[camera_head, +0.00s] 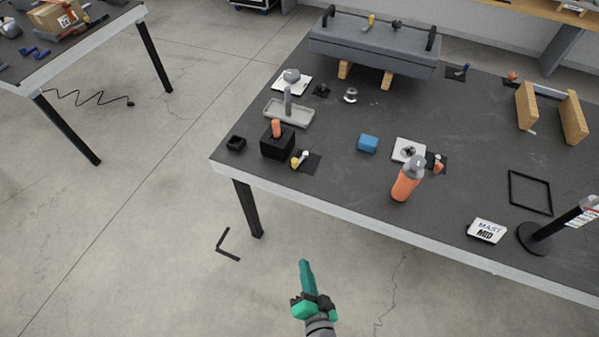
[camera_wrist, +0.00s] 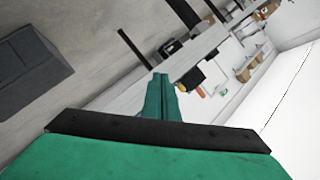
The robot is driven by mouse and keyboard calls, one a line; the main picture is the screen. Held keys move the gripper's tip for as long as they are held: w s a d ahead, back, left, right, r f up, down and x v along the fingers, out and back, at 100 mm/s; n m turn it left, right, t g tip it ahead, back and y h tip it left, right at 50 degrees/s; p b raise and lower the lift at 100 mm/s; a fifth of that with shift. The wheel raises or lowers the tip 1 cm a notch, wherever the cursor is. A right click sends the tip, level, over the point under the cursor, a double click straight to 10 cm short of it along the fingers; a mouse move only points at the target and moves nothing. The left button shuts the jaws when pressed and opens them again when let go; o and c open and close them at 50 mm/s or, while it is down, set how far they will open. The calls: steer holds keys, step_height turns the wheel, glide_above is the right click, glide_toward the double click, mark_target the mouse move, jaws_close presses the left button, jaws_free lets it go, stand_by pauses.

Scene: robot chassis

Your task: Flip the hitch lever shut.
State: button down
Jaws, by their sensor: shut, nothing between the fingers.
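My green gripper (camera_head: 305,263) is over the bare floor in front of the table, apart from everything on it. Its green fingers are together and empty; they also show in the wrist view (camera_wrist: 161,80). The long grey chassis (camera_head: 372,50) stands on wooden blocks at the back of the table. A small yellow upright part (camera_head: 371,20) is on its top, between black posts. I cannot tell for sure which part is the hitch lever, or how it is set.
The dark table (camera_head: 330,190) has a pale front edge. Near that edge stand an orange bottle (camera_head: 404,184), a black block with an orange-topped part (camera_head: 277,143), a blue block (camera_head: 367,143) and a black-based post (camera_head: 548,236). Wooden uprights (camera_head: 526,106) stand at the right.

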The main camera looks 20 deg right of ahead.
steer(key=w+d+r+m+t+y, duration=0.15)
steer(key=w+d+m, duration=0.25)
steer(key=w, duration=0.5)
steer(key=m+t, duration=0.2)
glide_toward(296, 165)
steer(key=shift+y, duration=0.45)
steer(key=w, duration=0.6)
steer(key=shift+w+r, duration=0.1)
steer(key=shift+w, duration=0.1)
